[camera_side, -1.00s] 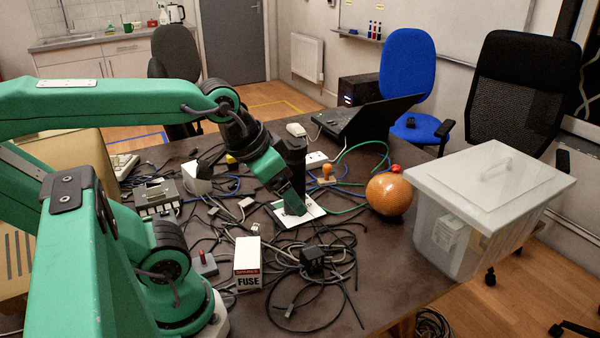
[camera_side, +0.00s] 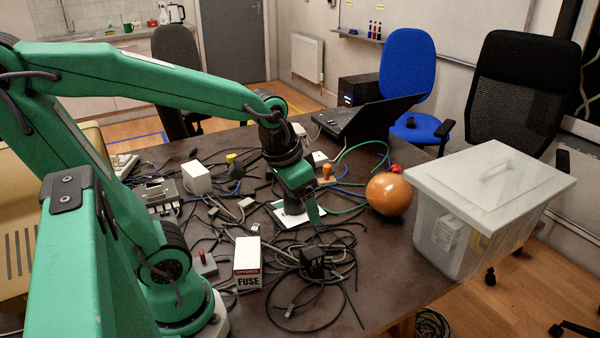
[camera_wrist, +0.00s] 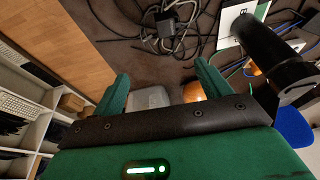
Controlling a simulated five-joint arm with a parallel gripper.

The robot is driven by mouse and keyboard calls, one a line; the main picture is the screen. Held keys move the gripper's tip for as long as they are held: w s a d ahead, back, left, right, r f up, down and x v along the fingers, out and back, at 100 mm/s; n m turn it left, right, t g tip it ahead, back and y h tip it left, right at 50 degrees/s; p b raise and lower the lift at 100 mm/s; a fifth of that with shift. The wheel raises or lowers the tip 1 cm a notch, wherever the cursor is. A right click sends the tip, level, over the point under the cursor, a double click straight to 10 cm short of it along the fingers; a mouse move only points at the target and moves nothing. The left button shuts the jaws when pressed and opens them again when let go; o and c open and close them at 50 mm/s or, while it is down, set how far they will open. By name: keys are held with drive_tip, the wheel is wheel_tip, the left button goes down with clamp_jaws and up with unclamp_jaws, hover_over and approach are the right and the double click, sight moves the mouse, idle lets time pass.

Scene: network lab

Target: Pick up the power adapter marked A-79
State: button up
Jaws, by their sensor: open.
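A black block-shaped power adapter (camera_side: 312,261) lies among coiled black cables near the front of the table in the side view. It bears pale marks that I cannot read, so I cannot confirm A-79. A dark block on cables, apparently the same adapter (camera_wrist: 160,45), shows at the top of the wrist view, beyond the fingertips. My gripper (camera_side: 303,208) is in the air behind and above it, near the white card. In the wrist view my gripper (camera_wrist: 162,78) has its green fingers apart, with nothing held between them.
Cables cover much of the table. A FUSE box (camera_side: 248,264) stands left of the adapter. An orange ball (camera_side: 388,194) and a lidded clear bin (camera_side: 450,235) are to the right. A white card (camera_side: 291,219) lies behind the adapter. A white block (camera_side: 197,179) sits farther left.

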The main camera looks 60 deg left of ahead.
sight(311, 249)
drive_tip(key=w+a+f+g, duration=0.1)
drive_tip(key=f, duration=0.3)
drive_tip(key=w+a+f+g, duration=0.1)
drive_tip(key=w+f, duration=0.1)
drive_tip(key=f, duration=0.1)
drive_tip(key=w+a+f+g, duration=0.1)
drive_tip(key=f, duration=0.3)
drive_tip(key=shift+w+f+g, duration=0.2)
drive_tip(key=shift+f+g, duration=0.1)
drive_tip(key=shift+f, duration=0.05)
drive_tip(key=shift+f, duration=0.1)
drive_tip(key=shift+d+f, duration=0.1)
drive_tip(key=shift+f, duration=1.15)
drive_tip(key=shift+f, duration=2.55)
drive_tip(key=c, duration=1.2)
drive_tip(key=shift+o, duration=0.2)
drive_tip(key=shift+r, duration=0.2)
